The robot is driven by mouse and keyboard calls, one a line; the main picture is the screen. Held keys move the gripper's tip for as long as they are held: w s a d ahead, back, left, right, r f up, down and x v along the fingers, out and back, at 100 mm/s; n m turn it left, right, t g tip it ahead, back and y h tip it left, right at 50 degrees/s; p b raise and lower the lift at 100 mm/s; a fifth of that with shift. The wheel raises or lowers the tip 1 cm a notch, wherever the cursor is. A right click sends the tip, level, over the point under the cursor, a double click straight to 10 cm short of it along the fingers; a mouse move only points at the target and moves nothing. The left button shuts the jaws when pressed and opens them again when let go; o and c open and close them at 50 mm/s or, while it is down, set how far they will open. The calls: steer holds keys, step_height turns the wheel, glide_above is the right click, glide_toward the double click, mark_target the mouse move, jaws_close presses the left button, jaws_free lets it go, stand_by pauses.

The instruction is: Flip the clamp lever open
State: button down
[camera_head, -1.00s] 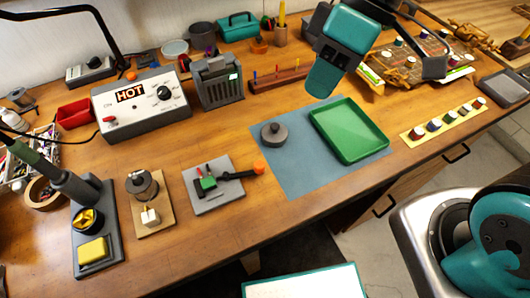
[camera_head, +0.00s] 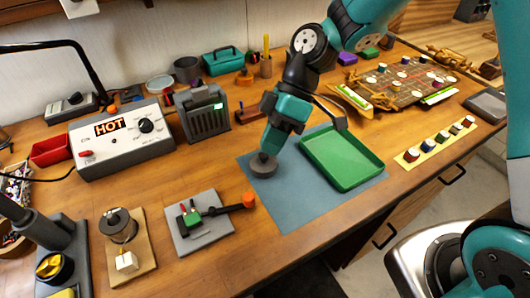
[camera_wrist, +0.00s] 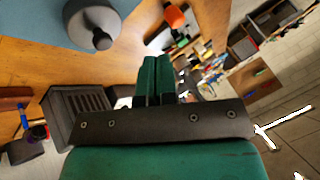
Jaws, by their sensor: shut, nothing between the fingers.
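The clamp is a grey plate (camera_head: 187,238) with a small green block (camera_head: 191,217) on it. Its black lever (camera_head: 224,209) lies low, pointing right to an orange tip (camera_head: 248,200). In the wrist view the orange tip (camera_wrist: 174,16) shows at the top, just right of the fingers' line. My gripper (camera_head: 268,152) is to the right of and behind the orange tip in the head view, apart from it. Its green fingers (camera_wrist: 155,60) are together and empty. The fingertips in the head view are partly hard to make out.
A round grey knobbed weight (camera_head: 263,167) on the blue mat (camera_head: 290,205) appears right by my gripper. A green tray (camera_head: 342,180) lies to the right. A wooden-based spool stand (camera_head: 120,228) is left of the clamp. Bare table lies in front of the clamp.

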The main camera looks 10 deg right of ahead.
mark_target(227, 206)
steer(key=p+x, duration=0.1)
steer(key=x, duration=0.7)
steer(key=shift+a+f, duration=0.15)
steer(key=shift+f, duration=0.05)
